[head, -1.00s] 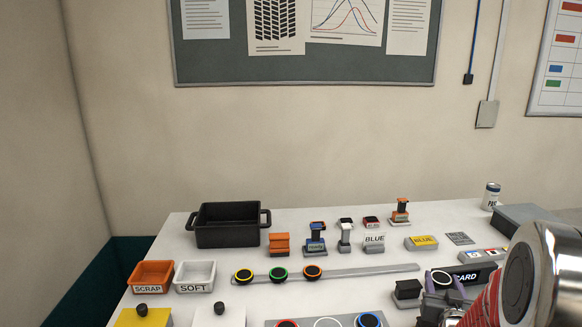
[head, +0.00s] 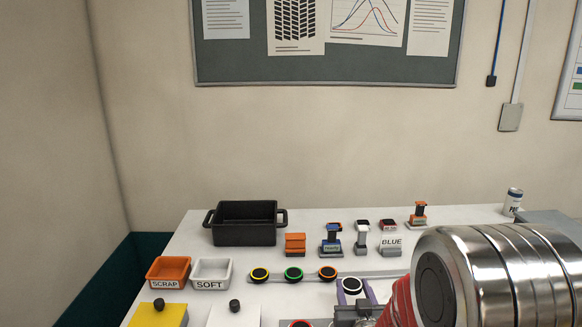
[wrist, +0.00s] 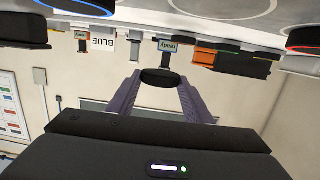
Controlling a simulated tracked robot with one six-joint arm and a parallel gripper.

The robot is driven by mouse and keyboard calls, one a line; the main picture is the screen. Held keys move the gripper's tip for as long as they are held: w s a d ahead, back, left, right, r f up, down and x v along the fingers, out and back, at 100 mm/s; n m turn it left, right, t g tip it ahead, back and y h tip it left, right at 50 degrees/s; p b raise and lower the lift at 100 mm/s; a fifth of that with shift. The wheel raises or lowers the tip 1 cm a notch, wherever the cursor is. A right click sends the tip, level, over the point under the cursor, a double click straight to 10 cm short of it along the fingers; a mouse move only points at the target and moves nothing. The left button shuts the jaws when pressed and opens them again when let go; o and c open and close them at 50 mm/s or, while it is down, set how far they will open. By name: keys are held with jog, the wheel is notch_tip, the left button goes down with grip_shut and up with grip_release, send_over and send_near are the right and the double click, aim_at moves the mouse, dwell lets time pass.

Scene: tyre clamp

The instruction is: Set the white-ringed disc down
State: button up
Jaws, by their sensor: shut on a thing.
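The white-ringed disc (head: 352,285) is dark with a pale ring. My gripper (head: 352,292) is shut on it, with one purple finger on each side. In the head view it appears right of the orange-ringed disc (head: 327,273), in front of the grey rail (head: 300,279). In the wrist view the disc (wrist: 160,77) sits dark and edge-on between the fingertips (wrist: 160,84). I cannot tell its exact height above the table.
Yellow-ringed (head: 259,274) and green-ringed (head: 293,273) discs stand along the rail. A black bin (head: 245,224), the SCRAP tray (head: 168,272) and the SOFT tray (head: 211,273) are to the left. Small stands (head: 331,241) are behind. My arm hides the right front.

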jog(key=shift+a, duration=0.45)
jog(key=s+d+r+m+h, duration=0.1)
jog(key=s+d+h, duration=0.1)
jog(key=d, duration=1)
jog(key=s+d+r+m+h, duration=0.1)
jog(key=s+d, duration=0.1)
jog(key=d, duration=1)
jog(key=s+d+r+m+g+h, duration=0.1)
jog(key=s+d+m+h, duration=0.1)
jog(key=d, duration=1)
jog(key=shift+s+d+r+h, duration=0.15)
jog(key=shift+s+r+h, duration=0.2)
jog(key=shift+s, duration=0.1)
jog(key=shift+f, duration=2.9)
